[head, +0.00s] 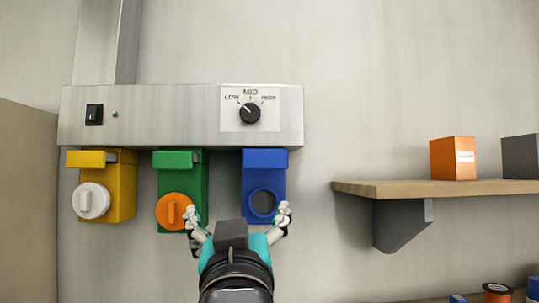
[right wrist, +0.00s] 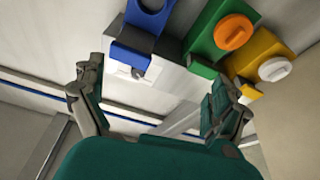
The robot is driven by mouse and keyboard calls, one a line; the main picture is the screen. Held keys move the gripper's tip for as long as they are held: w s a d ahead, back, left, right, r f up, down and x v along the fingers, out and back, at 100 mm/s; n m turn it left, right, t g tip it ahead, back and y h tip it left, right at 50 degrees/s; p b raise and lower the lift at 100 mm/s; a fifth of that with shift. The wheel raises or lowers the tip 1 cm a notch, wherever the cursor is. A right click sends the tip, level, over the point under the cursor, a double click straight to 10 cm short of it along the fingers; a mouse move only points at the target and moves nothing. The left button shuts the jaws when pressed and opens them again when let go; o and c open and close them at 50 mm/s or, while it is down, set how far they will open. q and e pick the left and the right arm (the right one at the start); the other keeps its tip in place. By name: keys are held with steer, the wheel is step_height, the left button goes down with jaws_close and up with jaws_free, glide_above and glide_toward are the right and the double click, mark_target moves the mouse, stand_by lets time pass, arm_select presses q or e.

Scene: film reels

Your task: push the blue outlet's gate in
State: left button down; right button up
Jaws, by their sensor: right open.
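The blue outlet (head: 249,190) hangs under the right part of a grey metal housing, with an uncapped round dark opening in its front. Its blue gate tab (head: 265,158) spans the top of the outlet. In the right wrist view the blue gate tab (right wrist: 131,54) lies between and beyond my fingers, with grey metal beside it; how far it stands out is hard to tell. My right gripper (head: 238,212) is open and empty, in front of and a little below the blue outlet. It also shows open in the right wrist view (right wrist: 157,80). My left gripper is not in view.
A green outlet (head: 194,180) with an orange cap and a yellow outlet (head: 124,190) with a white cap hang to the left. The housing (head: 180,115) carries a dial and a switch. A wooden shelf (head: 360,188) with boxes is at right.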

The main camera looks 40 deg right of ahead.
steer(key=s+d+r+m+h, duration=0.1)
steer(key=s+d+r+m, duration=0.1)
steer(key=s, duration=0.3)
steer(key=p, duration=0.9)
glide_toward(265, 162)
steer(key=x, duration=0.9)
steer(key=shift+w+d+r, duration=0.15)
steer(key=shift+r, duration=0.05)
steer(key=shift+w+d+r, duration=0.15)
steer(key=shift+w+d, duration=0.2)
steer(key=shift+w, duration=0.15)
steer(key=shift+w+d, duration=0.1)
steer(key=c, duration=1.6)
steer(key=w+d, duration=0.2)
steer(key=w, duration=0.1)
steer(key=w+d+b, duration=0.1)
steer(key=w, duration=0.1)
steer(key=shift+w+d, duration=0.1)
steer(key=shift+w, duration=0.05)
steer(key=shift+r, duration=0.2)
